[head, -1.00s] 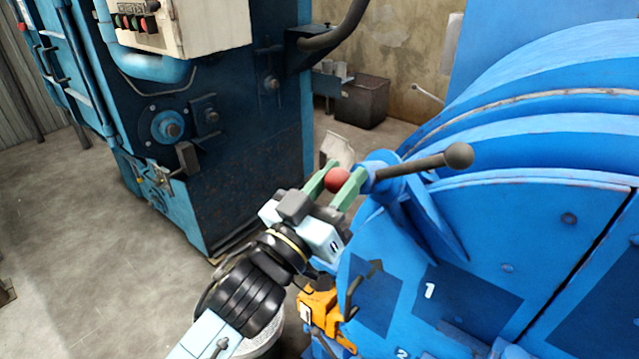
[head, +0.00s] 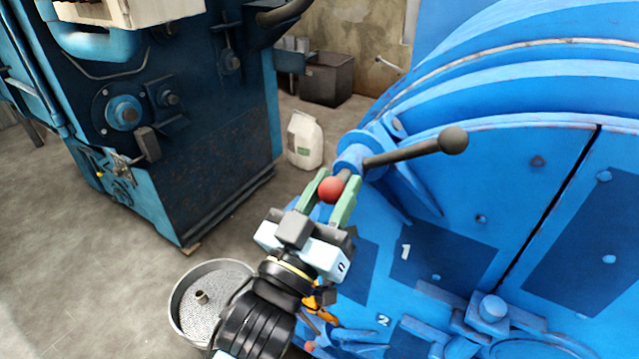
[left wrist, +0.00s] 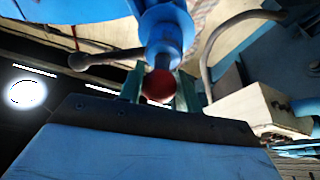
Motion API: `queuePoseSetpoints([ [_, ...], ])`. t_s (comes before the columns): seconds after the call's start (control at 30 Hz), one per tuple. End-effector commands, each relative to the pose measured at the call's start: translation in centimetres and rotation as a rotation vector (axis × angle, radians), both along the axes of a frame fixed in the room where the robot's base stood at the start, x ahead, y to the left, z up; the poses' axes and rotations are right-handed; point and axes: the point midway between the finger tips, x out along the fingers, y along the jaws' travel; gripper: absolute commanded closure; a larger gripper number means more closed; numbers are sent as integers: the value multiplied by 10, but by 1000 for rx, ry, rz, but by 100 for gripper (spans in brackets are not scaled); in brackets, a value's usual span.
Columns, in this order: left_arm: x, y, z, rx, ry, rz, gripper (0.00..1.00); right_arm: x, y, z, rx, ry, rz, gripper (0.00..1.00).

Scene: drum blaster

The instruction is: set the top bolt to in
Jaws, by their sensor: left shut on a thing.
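The top bolt has a red ball knob (head: 331,189) at its near end, sticking out of a blue cylindrical housing (head: 353,155) on the blue drum machine. A dark lever with a round black end (head: 453,140) juts right from the housing. My left gripper (head: 334,196) is shut on the red knob, with one green finger on each side. The left wrist view also shows the red knob (left wrist: 158,86) between the green fingers, right under the blue housing (left wrist: 166,35). My right gripper is not in view.
The blue drum (head: 540,130) fills the right side, with panels marked 1 and 2. A dark blue machine (head: 200,150) stands at the left. A round grey pan (head: 185,305), a white bag (head: 305,140) and a dark bin (head: 326,80) are on the floor.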

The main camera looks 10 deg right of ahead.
Motion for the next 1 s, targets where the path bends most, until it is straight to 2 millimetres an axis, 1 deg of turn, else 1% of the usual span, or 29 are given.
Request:
queuePoseSetpoints([
  [0.03,-1,-2,-2,2,6,-5,100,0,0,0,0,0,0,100],
  [0.3,-1,-2,-2,1,6,-3,100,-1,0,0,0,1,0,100],
  [0.33,-1,-2,-2,1,6,-3,63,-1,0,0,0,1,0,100],
  [0.47,-1,-1,-1,1,4,-3,46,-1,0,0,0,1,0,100],
  [0.5,-1,-1,-1,0,5,-2,45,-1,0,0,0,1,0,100],
  [0.73,-1,0,-1,0,3,-1,45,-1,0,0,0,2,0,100],
  [0.83,-4,3,-3,0,3,0,45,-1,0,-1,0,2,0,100],
  [0.93,-13,10,-8,0,5,0,45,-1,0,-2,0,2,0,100],
  [1.0,-23,17,-13,0,6,-1,45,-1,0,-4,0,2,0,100],
])
